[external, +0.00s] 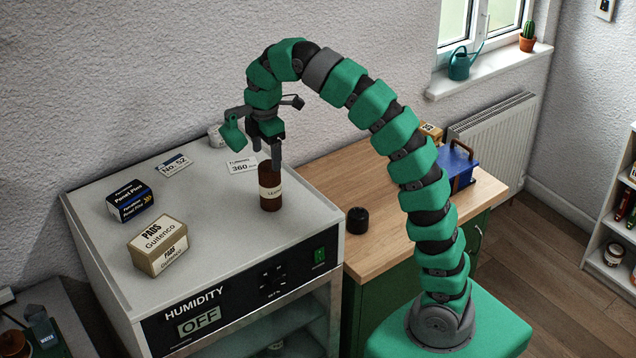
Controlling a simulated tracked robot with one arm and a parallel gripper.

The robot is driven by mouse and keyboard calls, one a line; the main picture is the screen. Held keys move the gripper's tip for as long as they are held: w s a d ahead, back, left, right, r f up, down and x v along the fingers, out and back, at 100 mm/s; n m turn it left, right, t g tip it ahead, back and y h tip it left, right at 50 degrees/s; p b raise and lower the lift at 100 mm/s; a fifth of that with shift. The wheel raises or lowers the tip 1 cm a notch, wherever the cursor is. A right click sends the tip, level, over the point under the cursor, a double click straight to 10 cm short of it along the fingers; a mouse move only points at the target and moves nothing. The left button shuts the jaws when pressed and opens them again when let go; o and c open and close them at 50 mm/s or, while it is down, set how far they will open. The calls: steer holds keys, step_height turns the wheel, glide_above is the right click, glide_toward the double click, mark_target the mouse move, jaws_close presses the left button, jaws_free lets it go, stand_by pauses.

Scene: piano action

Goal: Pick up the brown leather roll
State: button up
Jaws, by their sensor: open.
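I do not clearly see a brown leather roll. A dark brown upright cylinder (270,192) with a cream label, looking like a bottle, stands near the right edge of the grey cabinet top. My gripper (267,156) points down with open jaws, close above or behind the top of this cylinder. Whether it touches it I cannot tell. Nothing shows between the fingers that is clearly held.
A black-and-blue box (130,202) and a tan pads box (157,246) stand on the cabinet top (215,240) at left. Cards lie at the back. A small black cylinder (357,220) and a blue case (457,172) are on the wooden counter (400,235).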

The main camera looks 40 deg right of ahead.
mark_target(270, 181)
steer(key=shift+s+d+f+p, duration=0.1)
steer(key=shift+f+p, duration=0.3)
steer(key=shift+f, duration=1.95)
steer(key=shift+s+d+f+p, duration=0.1)
steer(key=shift+f+p, duration=0.25)
steer(key=shift+f, duration=1.95)
steer(key=shift+c, duration=0.4)
steer(key=c, duration=1)
